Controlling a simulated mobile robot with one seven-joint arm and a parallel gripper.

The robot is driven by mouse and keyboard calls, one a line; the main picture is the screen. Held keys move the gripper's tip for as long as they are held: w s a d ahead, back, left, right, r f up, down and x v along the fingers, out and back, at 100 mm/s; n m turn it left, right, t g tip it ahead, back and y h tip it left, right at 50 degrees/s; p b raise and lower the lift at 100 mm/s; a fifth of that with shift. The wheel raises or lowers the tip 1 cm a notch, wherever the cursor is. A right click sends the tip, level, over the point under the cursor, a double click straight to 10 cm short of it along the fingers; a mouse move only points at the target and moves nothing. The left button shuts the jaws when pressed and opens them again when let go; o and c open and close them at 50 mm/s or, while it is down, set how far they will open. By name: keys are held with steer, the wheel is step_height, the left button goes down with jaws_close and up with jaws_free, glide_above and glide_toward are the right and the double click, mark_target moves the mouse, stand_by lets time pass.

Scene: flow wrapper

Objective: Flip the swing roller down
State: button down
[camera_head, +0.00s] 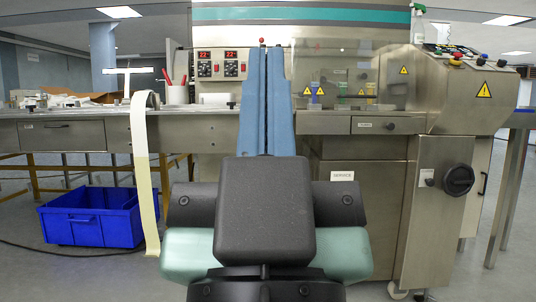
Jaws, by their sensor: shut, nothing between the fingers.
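My gripper (268,62) stands in the middle of the view, its two blue fingers pointing away from me and meeting near the tips. It is shut and holds nothing. A thin pale T-shaped bar (128,70) stands up at the left of the machine, well left of my gripper. It may be the swing roller, raised, but I cannot tell for sure. A cream film strip (146,180) hangs in front of the machine just right of the bar, reaching down towards the floor. My gripper hides the middle of the machine.
The steel flow wrapper (365,225) fills the middle and right, with a clear guard (350,80) and a control console (475,90). A temperature panel (222,65) stands behind the bench. A blue crate (92,217) sits on the floor at left. A spray bottle (419,25) stands on top.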

step_height(320, 180, up, 24)
steer(key=p, duration=2.1)
steer(key=shift+r+p, duration=0.15)
steer(key=shift+p, duration=0.2)
